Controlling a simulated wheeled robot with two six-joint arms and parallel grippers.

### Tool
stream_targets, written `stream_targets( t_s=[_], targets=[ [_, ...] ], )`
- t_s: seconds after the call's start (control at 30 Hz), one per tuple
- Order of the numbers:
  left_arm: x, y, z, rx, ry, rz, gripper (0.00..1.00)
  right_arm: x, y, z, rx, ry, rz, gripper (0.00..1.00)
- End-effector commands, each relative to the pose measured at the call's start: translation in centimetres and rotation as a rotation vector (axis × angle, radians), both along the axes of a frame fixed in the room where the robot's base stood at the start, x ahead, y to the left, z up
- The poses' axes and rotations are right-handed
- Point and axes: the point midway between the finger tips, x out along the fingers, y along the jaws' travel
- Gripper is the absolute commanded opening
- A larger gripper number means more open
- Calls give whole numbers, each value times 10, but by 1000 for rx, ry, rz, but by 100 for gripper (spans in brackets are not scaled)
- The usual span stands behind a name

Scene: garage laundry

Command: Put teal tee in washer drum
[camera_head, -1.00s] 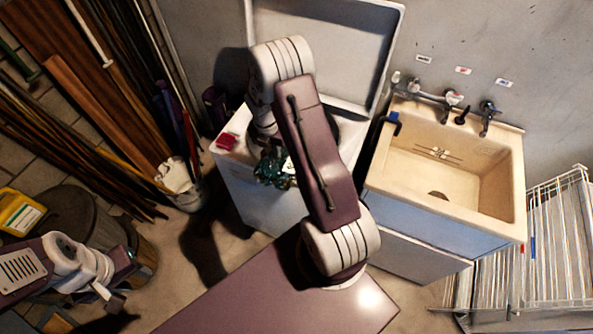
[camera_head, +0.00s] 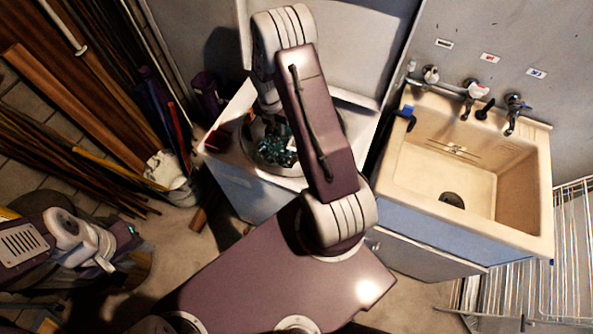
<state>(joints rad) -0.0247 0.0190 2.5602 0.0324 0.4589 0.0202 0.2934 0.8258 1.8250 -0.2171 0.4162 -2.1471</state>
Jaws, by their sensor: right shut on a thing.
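The teal tee (camera_head: 277,150) is a crumpled dark teal bundle under my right wrist, in the opening of the washer drum (camera_head: 300,165). The top-loading washer (camera_head: 237,190) is white, with its lid raised. My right gripper (camera_head: 272,122) points down over the drum and is shut on the tee. Its fingertips are mostly hidden by the wrist and the cloth, and my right forearm covers the drum's right part. How deep the tee hangs is hard to tell. My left gripper (camera_head: 118,252) is open and empty at the lower left, well away from the washer.
A small dark red item (camera_head: 217,140) lies on the washer's left top edge. A beige sink (camera_head: 470,165) with taps stands to the right, and a white wire rack (camera_head: 570,250) is beyond it. Long boards and poles (camera_head: 85,105) lean at the left. A pale bucket (camera_head: 172,180) stands left of the washer.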

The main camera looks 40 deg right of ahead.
Motion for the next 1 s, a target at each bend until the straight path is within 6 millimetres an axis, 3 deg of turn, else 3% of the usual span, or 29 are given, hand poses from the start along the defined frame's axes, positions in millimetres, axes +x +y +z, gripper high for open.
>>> stream_targets(
  t_s=[0.03,0.27,0.5,0.6,0.77,1.0],
  targets=[
    [0,0,-14,0,0,0,36,0,0,-14,0,0,0,0],
    [0,0,-56,0,0,0,36,0,0,-56,0,0,0,0],
    [0,0,-122,0,0,0,36,0,0,-122,0,0,0,0],
    [0,0,-140,0,0,0,36,0,0,-140,0,-1,0,0],
    [0,0,-155,0,0,0,36,0,0,-155,0,-1,0,0],
    [0,0,-156,0,0,0,36,0,0,-159,0,0,0,0]
  ],
)
